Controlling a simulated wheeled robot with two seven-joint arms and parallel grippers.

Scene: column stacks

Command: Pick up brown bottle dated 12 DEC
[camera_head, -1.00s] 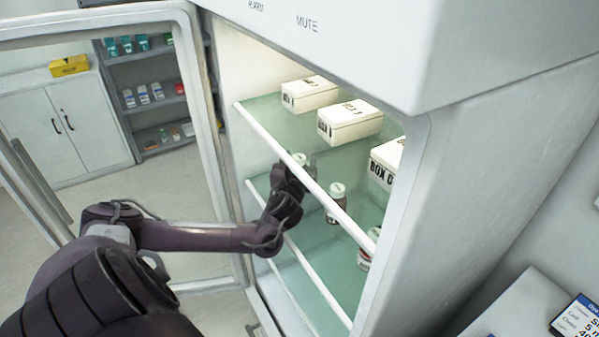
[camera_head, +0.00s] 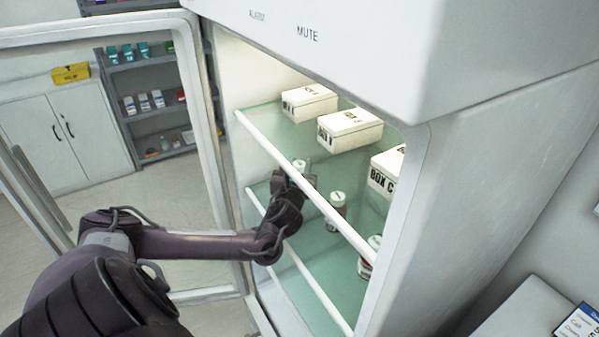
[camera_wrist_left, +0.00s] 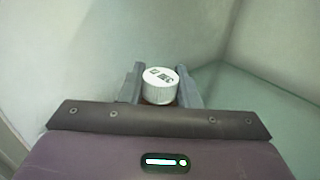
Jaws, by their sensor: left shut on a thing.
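A bottle with a white cap (camera_wrist_left: 160,86) stands between the fingers of my left gripper (camera_wrist_left: 160,88) in the left wrist view. The cap print appears to read 12 DEC, and a sliver of brown shows below it. My left gripper is shut on this bottle, and it also shows in the head view (camera_head: 298,182), inside the open fridge. There the bottle's white cap (camera_head: 299,165) peeks out behind the fingers; most of its body is hidden. Two more white-capped brown bottles, a middle one (camera_head: 336,214) and a nearer one (camera_head: 369,262), stand to the right. My right gripper is not in view.
White boxes (camera_head: 350,130) stand on the glass shelf above. A white shelf rail (camera_head: 330,208) runs across the front, close to my left gripper. The fridge door (camera_head: 205,120) is open at the left. The fridge side wall (camera_head: 480,190) bounds the right.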

